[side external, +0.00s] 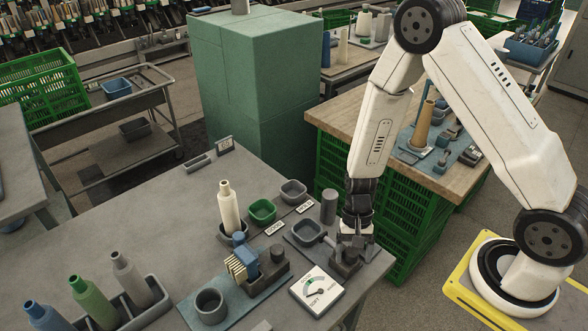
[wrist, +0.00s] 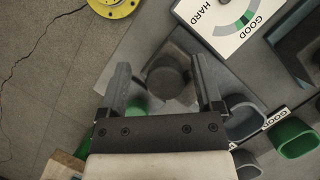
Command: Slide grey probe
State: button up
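A dark grey round knob or cylinder top (wrist: 168,78), which I take for the grey probe, lies between my fingers in the wrist view. It is apart from both fingers. In the side view, my gripper (side external: 350,241) points down over a dark block (side external: 345,265) at the bench's right edge and hides part of it. My gripper (wrist: 163,90) is open in the wrist view. A grey tray with a cup (side external: 308,232) sits just left of it. A white dial gauge (side external: 316,291) marked SOFT, GOOD and HARD lies in front; it also shows in the wrist view (wrist: 222,22).
An upright grey cylinder (side external: 328,207) stands close behind my gripper. Left are a green bin (side external: 262,210), a grey bin (side external: 293,190), a cream cone (side external: 229,207) and a blue fixture (side external: 245,262). A wooden-topped table with green crates (side external: 337,166) stands behind. The bench's left middle is clear.

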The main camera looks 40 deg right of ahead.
jog(key=shift+r, duration=0.1)
jog(key=v, duration=0.7)
jog(key=shift+r, duration=0.25)
jog(key=shift+w+d+r, duration=0.1)
jog(key=shift+d+r, duration=0.05)
dwell(0.4)
notch_tip(320, 180, up, 11)
jog(key=s+d+n+t+h, duration=0.1)
jog(key=n+t+h, duration=0.2)
jog(key=n, duration=0.6)
jog(key=shift+s+t, duration=0.2)
jog(key=shift+t, duration=1.2)
jog(key=shift+d, duration=0.15)
jog(key=shift+c, duration=0.7)
